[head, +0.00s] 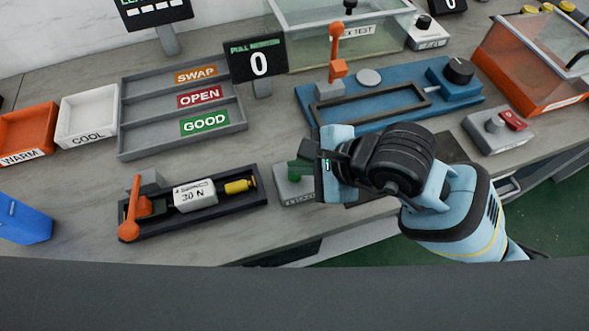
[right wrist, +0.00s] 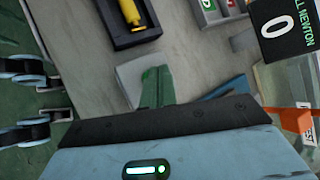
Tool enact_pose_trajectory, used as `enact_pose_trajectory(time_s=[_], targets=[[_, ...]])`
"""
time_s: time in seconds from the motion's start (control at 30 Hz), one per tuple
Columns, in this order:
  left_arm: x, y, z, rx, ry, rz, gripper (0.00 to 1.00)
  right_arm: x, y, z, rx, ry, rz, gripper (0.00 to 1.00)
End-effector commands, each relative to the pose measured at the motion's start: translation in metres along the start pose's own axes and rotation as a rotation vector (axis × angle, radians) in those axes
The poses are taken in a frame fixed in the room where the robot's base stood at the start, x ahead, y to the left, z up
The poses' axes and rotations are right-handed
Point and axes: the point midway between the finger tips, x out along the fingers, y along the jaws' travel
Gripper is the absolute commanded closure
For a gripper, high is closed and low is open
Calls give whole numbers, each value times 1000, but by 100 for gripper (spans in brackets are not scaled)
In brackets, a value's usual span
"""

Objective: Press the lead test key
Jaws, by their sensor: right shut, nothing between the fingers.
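A small grey box with a green key (head: 297,170) stands on the bench in the middle of the head view. Its front label is partly hidden by my right gripper, so I cannot read it fully. The green key also shows in the right wrist view (right wrist: 156,88), just beyond the dark gripper edge. My right gripper (head: 322,168) is shut and empty, close beside or over the green key; I cannot tell whether they touch. Another grey box with a red key (head: 513,119) stands to the right. My left gripper is out of view.
A pull fixture (head: 250,200) with an orange lever and a 30 N block lies left of the green key. Behind are the sorting tray (head: 125,115), a display reading 0 (head: 258,62) and a blue fixture (head: 390,112). Bare bench lies between the pull fixture and tray.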

Motion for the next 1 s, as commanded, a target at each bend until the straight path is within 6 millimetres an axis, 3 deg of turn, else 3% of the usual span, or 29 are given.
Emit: enact_pose_trajectory(time_s=[1.0], targets=[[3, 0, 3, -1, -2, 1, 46, 7, 5, -5, 0, 1, 2, 100]])
